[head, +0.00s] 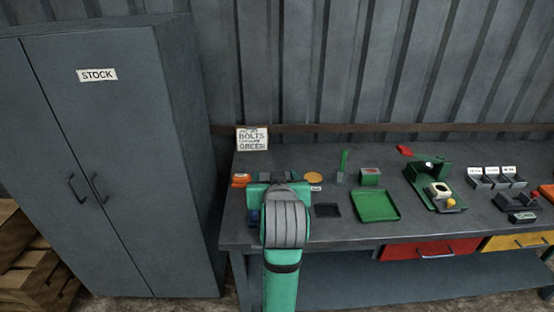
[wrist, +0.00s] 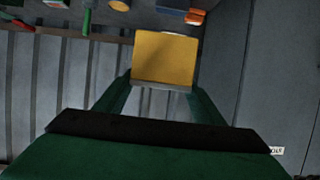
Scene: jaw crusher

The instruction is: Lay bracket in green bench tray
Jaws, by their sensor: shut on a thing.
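A flat yellow piece, which I take to be the bracket (wrist: 165,58), is held between the green fingers of my gripper (wrist: 164,86) in the wrist view. My gripper is shut on it, and the piece hangs clear of anything I can see. In the head view my arm hides both the gripper and the piece. The green bench tray (head: 376,206) lies on the bench to the right of my arm. It looks empty.
A black mat or shallow tray (head: 327,211) lies between my arm and the green tray. A grey STOCK cabinet (head: 110,160) stands at the left.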

